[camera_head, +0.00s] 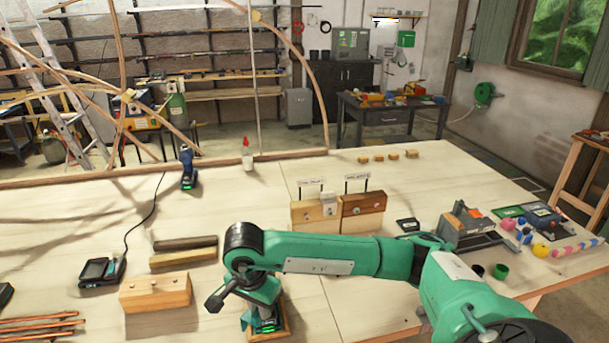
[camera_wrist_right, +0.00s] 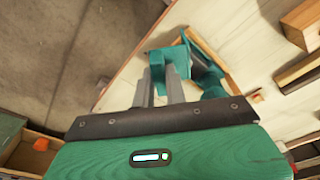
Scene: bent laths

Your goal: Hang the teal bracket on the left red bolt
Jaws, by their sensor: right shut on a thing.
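My right arm comes in from the right in the head view and bends down near the table's front. My right gripper (camera_wrist_right: 160,88) shows its two grey fingers in the wrist view, shut on the teal bracket (camera_wrist_right: 174,57). The bracket is at a small wooden tray (camera_head: 284,334); I cannot tell whether it touches it. In the head view the fingertips are hidden. Two upright wooden blocks with small signs stand mid-table: a lighter left one (camera_head: 304,216) and a darker right one (camera_head: 363,214). The bolts are too small to tell their colour. My left gripper is out of view.
A blue drill (camera_head: 188,170) and a white bottle (camera_head: 247,157) stand behind. A grey tool (camera_head: 467,226) and coloured items are at right.

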